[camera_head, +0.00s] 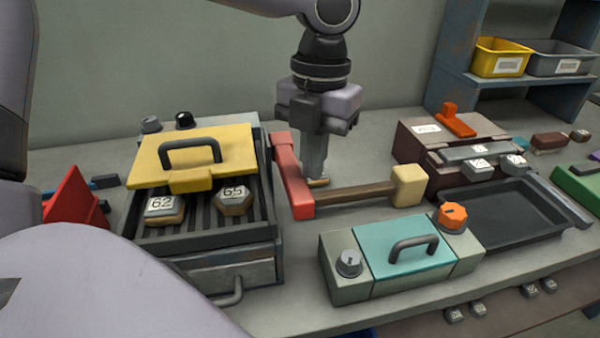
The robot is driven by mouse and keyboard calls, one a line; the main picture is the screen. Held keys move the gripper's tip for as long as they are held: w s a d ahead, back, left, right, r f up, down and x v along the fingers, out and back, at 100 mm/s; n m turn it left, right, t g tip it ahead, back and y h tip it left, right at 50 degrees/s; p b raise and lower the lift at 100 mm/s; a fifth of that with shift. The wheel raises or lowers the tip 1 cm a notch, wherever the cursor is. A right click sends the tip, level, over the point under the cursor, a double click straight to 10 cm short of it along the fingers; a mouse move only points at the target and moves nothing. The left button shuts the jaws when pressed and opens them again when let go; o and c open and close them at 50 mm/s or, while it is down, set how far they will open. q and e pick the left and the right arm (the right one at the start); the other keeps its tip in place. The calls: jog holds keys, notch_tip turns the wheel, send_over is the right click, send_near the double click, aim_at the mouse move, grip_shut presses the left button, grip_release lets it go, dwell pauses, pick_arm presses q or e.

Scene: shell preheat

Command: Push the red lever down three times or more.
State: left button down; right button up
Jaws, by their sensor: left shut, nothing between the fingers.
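A red lever-like bar (292,178) slopes down toward the front along the right side of the grill box (205,240). My left gripper (317,181) points straight down just right of the red bar and behind a wooden handle (355,194). It is shut and empty, with its fingertips low near the table. I cannot tell whether it touches the bar. Another, orange-red lever (457,121) stands on a dark brown box (410,150) at the back right. My right gripper is not in view.
A yellow lid (235,147) sits on the grill box, with numbered blocks in front. The wooden handle ends in a cream block (409,186). A teal-topped box (400,250) and a black tray (525,215) stand to the right. Shelves with bins (500,58) rise behind.

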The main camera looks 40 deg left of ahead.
pick_arm(q)
notch_tip(320, 180, up, 7)
jog(key=shift+w, duration=0.35)
dwell(0.3)
